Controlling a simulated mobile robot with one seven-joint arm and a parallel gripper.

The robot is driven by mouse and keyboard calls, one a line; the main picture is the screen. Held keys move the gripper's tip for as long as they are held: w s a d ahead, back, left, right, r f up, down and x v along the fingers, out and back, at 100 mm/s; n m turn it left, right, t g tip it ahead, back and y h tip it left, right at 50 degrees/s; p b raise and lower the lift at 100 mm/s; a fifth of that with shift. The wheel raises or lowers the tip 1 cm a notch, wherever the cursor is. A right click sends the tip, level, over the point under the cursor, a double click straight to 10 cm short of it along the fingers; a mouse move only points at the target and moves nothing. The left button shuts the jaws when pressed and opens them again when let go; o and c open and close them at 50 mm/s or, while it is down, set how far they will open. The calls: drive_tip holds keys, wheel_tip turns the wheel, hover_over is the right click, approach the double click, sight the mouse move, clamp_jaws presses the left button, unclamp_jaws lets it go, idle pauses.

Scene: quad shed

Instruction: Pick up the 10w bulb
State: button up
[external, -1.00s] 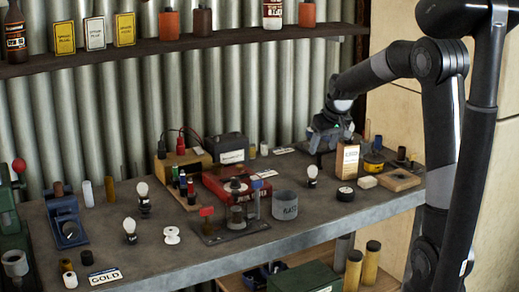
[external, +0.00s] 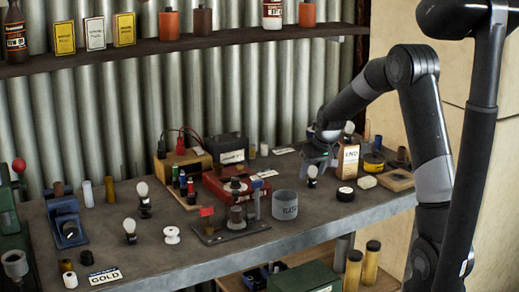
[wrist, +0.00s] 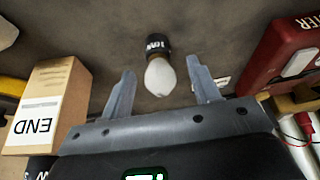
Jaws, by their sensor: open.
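A light bulb (external: 312,171) with a white globe and black base stands on the bench in the external view. It also shows in the wrist view (wrist: 159,76), its dark base lettered but upside down and only partly readable, perhaps 10W. My gripper (external: 317,158) is just above and behind this bulb, pointing down. In the wrist view my gripper (wrist: 160,70) is open, one finger on each side of the globe with a gap on both sides. Two more bulbs stand at the left, a rear one (external: 143,190) and a front one (external: 130,228); their labels are unreadable.
A box marked END (external: 348,160) stands close right of my gripper; it is at left in the wrist view (wrist: 45,100). A grey cup (external: 284,206) is at front left of the bulb. A red meter box (wrist: 285,45) is at right in the wrist view. Another bulb top (external: 349,127) shows behind the box.

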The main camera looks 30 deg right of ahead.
drive_tip(key=shift+w+f, duration=0.1)
drive_tip(key=shift+f, duration=0.2)
drive_tip(key=shift+c, duration=0.3)
drive_tip(key=c, duration=1)
